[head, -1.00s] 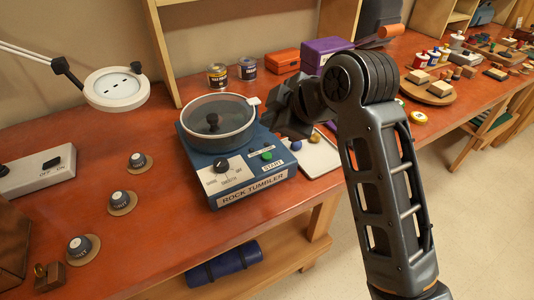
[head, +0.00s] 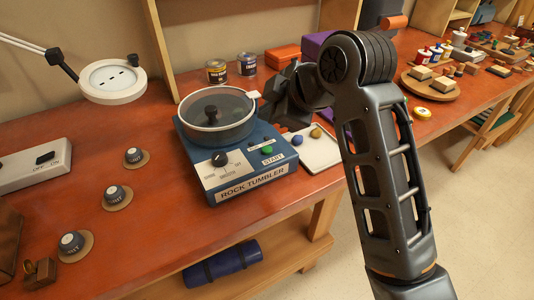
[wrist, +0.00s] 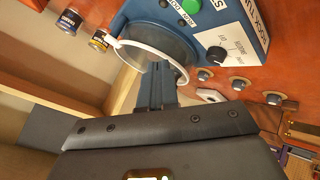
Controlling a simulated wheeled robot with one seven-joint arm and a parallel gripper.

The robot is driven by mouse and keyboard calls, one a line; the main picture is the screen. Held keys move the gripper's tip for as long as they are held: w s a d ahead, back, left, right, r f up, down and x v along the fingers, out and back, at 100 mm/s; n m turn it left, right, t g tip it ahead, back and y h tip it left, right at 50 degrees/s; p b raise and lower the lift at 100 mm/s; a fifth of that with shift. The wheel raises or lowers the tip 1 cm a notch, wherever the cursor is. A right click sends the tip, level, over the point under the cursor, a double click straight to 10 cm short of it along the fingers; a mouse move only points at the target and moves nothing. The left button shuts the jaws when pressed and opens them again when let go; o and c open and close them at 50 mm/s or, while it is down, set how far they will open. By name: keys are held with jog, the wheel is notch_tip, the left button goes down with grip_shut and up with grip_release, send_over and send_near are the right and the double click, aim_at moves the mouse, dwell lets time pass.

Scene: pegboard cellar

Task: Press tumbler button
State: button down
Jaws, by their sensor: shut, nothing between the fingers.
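The blue rock tumbler (head: 237,187) stands on the bench with its round lidded drum (head: 216,118) on top. Its green button (head: 267,150) sits on the front panel above the START label, beside a black dial (head: 219,159). The green button also shows at the top edge of the wrist view (wrist: 190,5). My gripper (wrist: 158,72) is shut and empty, its fingers appearing in front of the drum's pale rim. In the head view it is just right of the drum, behind the button, with the fingertips mostly hidden by my dark wrist. No contact with the button shows.
A white tray (head: 320,158) with small stones lies right of the tumbler. Two cans (head: 217,71) and an orange box (head: 283,55) stand behind. Several knobs on round bases (head: 117,197), a switch box (head: 35,166) and a lamp (head: 112,80) are left.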

jog(key=b, duration=0.3)
send_over(269, 152)
notch_tip(269, 152, down, 5)
jog(key=shift+f, duration=0.5)
jog(key=shift+f, duration=0.1)
dwell(1.4)
jog(key=shift+f, duration=0.3)
